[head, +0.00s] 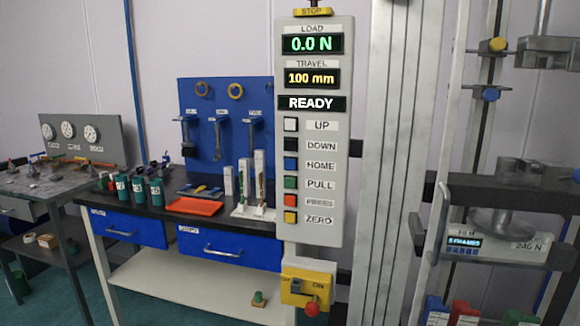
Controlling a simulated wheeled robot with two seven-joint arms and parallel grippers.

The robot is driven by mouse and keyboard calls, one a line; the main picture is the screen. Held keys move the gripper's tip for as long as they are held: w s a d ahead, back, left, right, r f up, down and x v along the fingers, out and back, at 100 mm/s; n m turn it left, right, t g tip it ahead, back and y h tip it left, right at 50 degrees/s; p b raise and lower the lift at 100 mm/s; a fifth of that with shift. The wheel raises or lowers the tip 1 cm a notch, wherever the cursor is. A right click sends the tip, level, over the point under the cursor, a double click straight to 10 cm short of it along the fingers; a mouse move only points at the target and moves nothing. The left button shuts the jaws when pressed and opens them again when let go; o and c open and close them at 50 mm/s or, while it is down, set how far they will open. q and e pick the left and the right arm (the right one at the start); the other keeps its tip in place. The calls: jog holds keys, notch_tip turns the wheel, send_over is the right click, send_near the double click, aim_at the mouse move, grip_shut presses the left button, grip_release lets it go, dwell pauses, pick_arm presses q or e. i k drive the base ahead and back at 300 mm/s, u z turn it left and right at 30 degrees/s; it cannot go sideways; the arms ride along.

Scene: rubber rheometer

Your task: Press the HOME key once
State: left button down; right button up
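The control panel (326,226) is a tall pale box right of centre in the head view. Its blue HOME key (291,164) sits left of the HOME label (321,166), between the black DOWN key (291,144) and the green PULL key (291,183). A white UP key (291,124) is above; red (291,200) and yellow ZERO (291,217) keys are below. The displays read load 0.0 N (314,44), travel 100 mm (312,78) and READY (311,103). Nothing covers the HOME key. Neither gripper is in view.
A yellow switch box (308,284) with a red knob hangs below the panel. The bench (110,199) to the left holds bottles, a red tray (194,206) and a blue tool board (200,97). Metal columns (393,130) and a test machine stand right. The space before the panel looks clear.

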aim_at(289, 164)
jog(key=k, duration=0.5)
jog(key=z, duration=1.45)
jog(key=i, duration=1.05)
jog(key=u, duration=1.1)
